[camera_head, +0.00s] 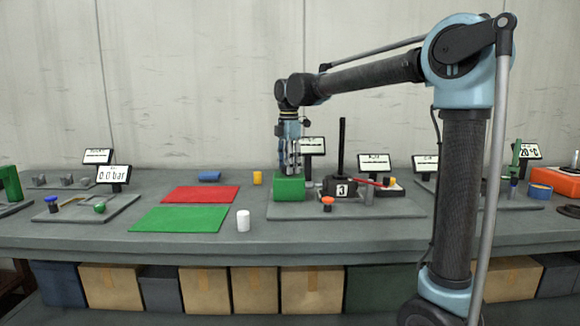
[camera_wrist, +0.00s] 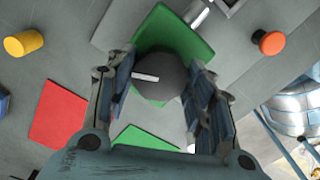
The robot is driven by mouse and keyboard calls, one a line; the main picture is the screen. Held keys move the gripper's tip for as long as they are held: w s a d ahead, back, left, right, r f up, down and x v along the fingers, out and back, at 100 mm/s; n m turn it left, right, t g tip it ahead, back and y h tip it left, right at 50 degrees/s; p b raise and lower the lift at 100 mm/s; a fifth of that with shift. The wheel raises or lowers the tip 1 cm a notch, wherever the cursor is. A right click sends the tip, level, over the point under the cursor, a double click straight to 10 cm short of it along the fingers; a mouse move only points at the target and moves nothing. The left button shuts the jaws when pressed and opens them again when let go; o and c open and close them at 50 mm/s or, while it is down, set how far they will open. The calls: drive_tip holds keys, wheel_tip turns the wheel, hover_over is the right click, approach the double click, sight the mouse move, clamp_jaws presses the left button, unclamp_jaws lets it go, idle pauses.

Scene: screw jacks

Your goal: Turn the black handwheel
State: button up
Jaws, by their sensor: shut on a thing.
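The black handwheel (camera_wrist: 162,80) shows in the wrist view as a dark round disc with a white mark on its left side. It sits in front of a green block (camera_wrist: 190,36), which stands on a grey plate in the head view (camera_head: 289,188). My gripper (camera_head: 292,170) points down just above the green block. In the wrist view my two fingers (camera_wrist: 163,74) are on either side of the handwheel and shut on it.
Right of the block stand a black unit marked 3 (camera_head: 341,188) with a tall rod and an orange knob (camera_head: 327,202). A yellow cylinder (camera_head: 257,178), a white cylinder (camera_head: 243,221), a red mat (camera_head: 200,194) and a green mat (camera_head: 180,219) lie left of the block or nearer.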

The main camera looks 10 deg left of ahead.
drive_tip(key=m, duration=0.7)
drive_tip(key=shift+w, duration=0.1)
drive_tip(key=m, duration=0.3)
drive_tip(key=shift+r+m, duration=0.1)
drive_tip(key=shift+m, duration=0.2)
drive_tip(key=m, duration=0.3)
drive_tip(key=shift+m, duration=0.3)
drive_tip(key=m, duration=0.3)
drive_tip(key=shift+m, duration=0.3)
drive_tip(key=m, duration=0.3)
drive_tip(key=shift+m, duration=0.4)
drive_tip(key=m, duration=0.3)
drive_tip(key=shift+m, duration=2)
